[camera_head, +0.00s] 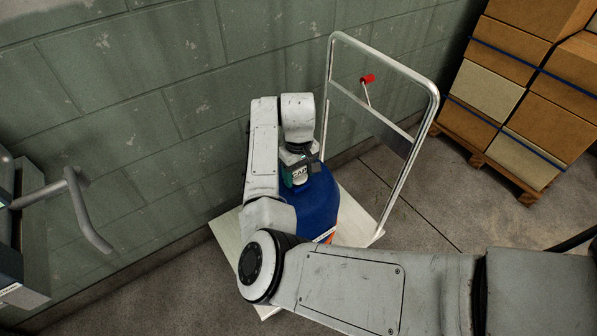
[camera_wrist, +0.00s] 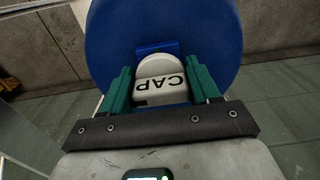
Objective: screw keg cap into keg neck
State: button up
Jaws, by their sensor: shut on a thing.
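The blue keg (camera_head: 319,203) stands on a flat trolley, partly hidden by my arm. It also fills the top of the wrist view (camera_wrist: 215,45). The white keg cap (camera_wrist: 160,68), marked "CAP", sits between the green fingers of my gripper (camera_wrist: 158,84), which is shut on it. In the head view the cap (camera_head: 299,176) shows small under my wrist, at the keg's top. The keg neck is hidden behind the cap, so I cannot tell whether the cap's thread is in it.
The trolley's pale deck (camera_head: 353,217) has an upright metal handle frame (camera_head: 433,105) on its right. A red-knobbed lever (camera_head: 367,79) shows through the frame. A green block wall (camera_head: 130,130) stands close behind. Strapped boxes (camera_head: 515,70) stand on a pallet; a grey handle (camera_head: 85,212) is at left.

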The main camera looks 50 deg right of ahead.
jog(key=shift+f+b, duration=0.35)
jog(key=shift+f, duration=0.65)
jog(key=o, duration=1.1)
jog(key=shift+o, duration=0.2)
notch_tip(320, 180, up, 11)
jog(key=shift+f+p, duration=0.1)
jog(key=shift+p, duration=0.4)
